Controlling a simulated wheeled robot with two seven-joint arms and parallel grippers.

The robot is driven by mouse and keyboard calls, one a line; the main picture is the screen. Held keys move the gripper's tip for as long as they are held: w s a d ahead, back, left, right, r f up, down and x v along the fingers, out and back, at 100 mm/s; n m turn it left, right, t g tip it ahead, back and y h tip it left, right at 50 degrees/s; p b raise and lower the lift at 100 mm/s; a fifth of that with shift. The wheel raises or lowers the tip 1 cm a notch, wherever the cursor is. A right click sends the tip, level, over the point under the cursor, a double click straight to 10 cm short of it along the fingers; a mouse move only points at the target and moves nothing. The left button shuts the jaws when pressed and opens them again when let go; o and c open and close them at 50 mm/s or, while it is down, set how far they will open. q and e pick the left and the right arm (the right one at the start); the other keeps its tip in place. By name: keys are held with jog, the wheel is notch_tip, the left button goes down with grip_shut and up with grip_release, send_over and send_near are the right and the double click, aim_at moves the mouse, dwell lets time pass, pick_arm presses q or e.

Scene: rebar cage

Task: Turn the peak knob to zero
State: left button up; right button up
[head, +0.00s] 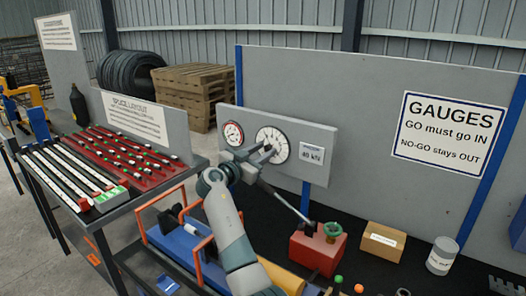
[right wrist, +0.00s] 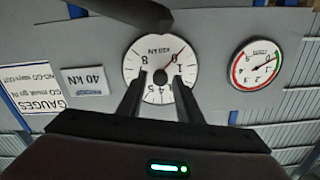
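The large white gauge dial (head: 273,144) is on the grey panel, with a red needle and a dark centre knob (right wrist: 160,77) showing in the right wrist view. That view shows the panel upside down. The red needle (right wrist: 177,52) slants to the upper right there, near the 0 and 1 marks; its exact reading is unclear. My right gripper (head: 264,151) is in front of the dial. In the right wrist view its fingers (right wrist: 158,80) stand on both sides of the knob, with small gaps seeming to show. My left gripper is not in view.
A smaller red-and-green-banded gauge (head: 233,133) and a 40 kN card (head: 312,154) flank the dial. A silver rod (head: 284,199) slants down to a red block (head: 317,250). A dark bar (right wrist: 135,12) crosses the wrist view's top. A cardboard box (head: 383,241) stands right.

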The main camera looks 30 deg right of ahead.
grip_shut()
